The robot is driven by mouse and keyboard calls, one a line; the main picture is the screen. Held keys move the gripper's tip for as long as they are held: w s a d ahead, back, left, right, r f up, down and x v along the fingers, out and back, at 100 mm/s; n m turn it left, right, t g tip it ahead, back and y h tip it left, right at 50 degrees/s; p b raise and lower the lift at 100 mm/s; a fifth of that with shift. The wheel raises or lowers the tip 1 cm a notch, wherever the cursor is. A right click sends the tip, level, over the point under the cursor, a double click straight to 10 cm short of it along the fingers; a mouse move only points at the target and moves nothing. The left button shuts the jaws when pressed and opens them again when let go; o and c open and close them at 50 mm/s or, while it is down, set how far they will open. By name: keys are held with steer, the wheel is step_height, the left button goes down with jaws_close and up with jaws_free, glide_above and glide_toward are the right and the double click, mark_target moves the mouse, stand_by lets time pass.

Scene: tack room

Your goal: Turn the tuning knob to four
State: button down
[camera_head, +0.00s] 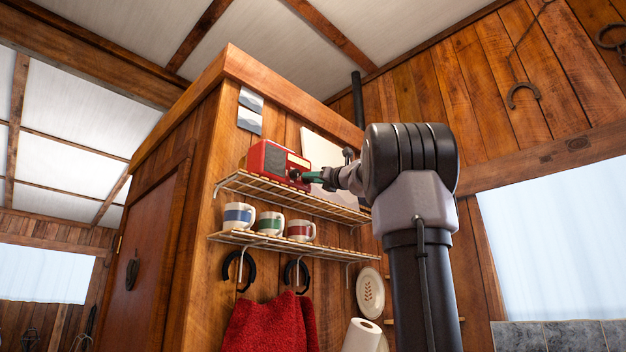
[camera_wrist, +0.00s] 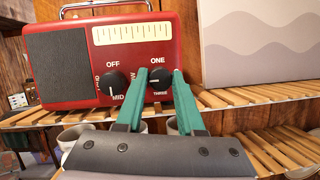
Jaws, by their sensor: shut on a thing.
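A red radio (camera_head: 265,158) stands on the upper wire shelf; it fills the upper left of the wrist view (camera_wrist: 184,50). Its black tuning knob (camera_wrist: 160,79) is at the right of its front, with "ONE" printed above it. In the head view my gripper (camera_head: 310,177) reaches the radio's front from the right.
A second black knob (camera_wrist: 112,83), marked "OFF" and "MID", sits left of the tuning knob. A pale panel with wavy bands (camera_wrist: 262,45) stands right of the radio. Slatted shelf (camera_wrist: 255,93) runs below, with several mugs (camera_head: 270,223) on the lower shelf.

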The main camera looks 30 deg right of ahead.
stand_by(0.4)
steer(key=c, duration=0.5)
jaws_free()
steer(key=v, duration=1)
steer(key=shift+s+d+f, duration=0.15)
steer(key=shift+s, duration=0.2)
